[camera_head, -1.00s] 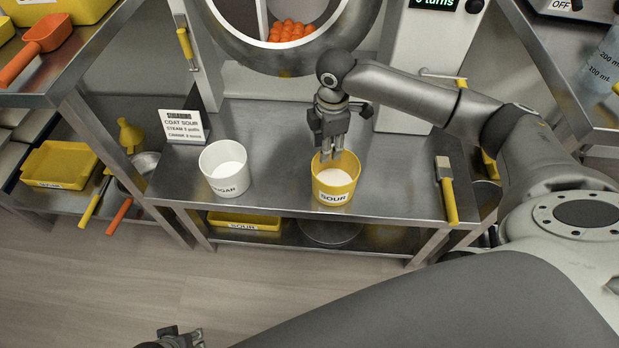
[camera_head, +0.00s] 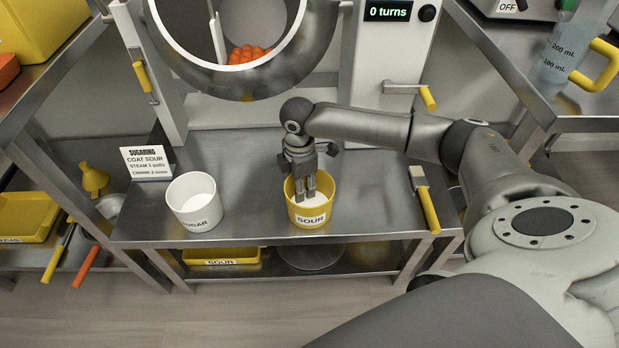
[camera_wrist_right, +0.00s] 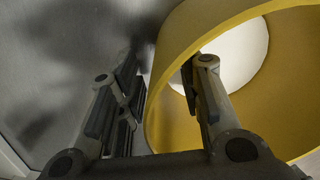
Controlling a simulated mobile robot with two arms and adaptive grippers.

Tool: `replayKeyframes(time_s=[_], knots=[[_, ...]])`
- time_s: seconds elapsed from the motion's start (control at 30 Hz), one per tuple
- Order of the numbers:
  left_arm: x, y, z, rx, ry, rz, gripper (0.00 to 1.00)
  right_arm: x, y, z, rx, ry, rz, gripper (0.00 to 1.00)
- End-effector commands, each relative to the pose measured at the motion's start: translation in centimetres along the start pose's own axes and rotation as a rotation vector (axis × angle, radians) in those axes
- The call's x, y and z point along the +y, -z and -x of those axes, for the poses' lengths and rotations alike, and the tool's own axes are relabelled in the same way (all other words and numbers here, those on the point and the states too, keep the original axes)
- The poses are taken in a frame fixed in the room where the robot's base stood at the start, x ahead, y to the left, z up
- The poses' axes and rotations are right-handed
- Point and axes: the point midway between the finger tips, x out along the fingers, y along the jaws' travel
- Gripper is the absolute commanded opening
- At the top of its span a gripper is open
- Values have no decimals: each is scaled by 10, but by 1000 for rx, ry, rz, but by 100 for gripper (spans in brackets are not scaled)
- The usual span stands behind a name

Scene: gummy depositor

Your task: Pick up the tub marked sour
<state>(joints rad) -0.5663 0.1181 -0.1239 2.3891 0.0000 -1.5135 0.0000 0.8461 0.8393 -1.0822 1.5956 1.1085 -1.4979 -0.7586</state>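The yellow tub marked SOUR (camera_head: 311,219) stands upright on the metal table, with white powder inside. My right gripper (camera_head: 307,194) points down at the tub's rim. In the right wrist view the gripper (camera_wrist_right: 165,88) is open, with one finger inside the yellow tub (camera_wrist_right: 178,50) and the other outside, the wall between them. A gap shows between the outer finger and the wall. My left gripper is out of view.
A white tub marked SUGAR (camera_head: 196,207) stands to the left, by a COAT SOUR sign (camera_head: 147,162). A yellow-handled brush (camera_head: 426,200) lies to the right. The drum (camera_head: 225,80) stands behind. The table between the two tubs is clear.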

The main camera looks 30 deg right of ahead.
Motion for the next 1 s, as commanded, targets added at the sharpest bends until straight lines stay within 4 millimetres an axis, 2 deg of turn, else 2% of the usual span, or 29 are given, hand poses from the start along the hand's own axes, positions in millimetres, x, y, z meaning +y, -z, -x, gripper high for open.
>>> replayKeyframes(time_s=[0.1,0.37,0.63,1.0], knots=[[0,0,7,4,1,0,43,0,0,-6,-1,0,1,33],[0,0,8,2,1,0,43,0,0,-7,-1,0,0,33],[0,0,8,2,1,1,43,0,0,-6,0,0,0,0],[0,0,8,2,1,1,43,0,0,-6,0,-2,0,0]])
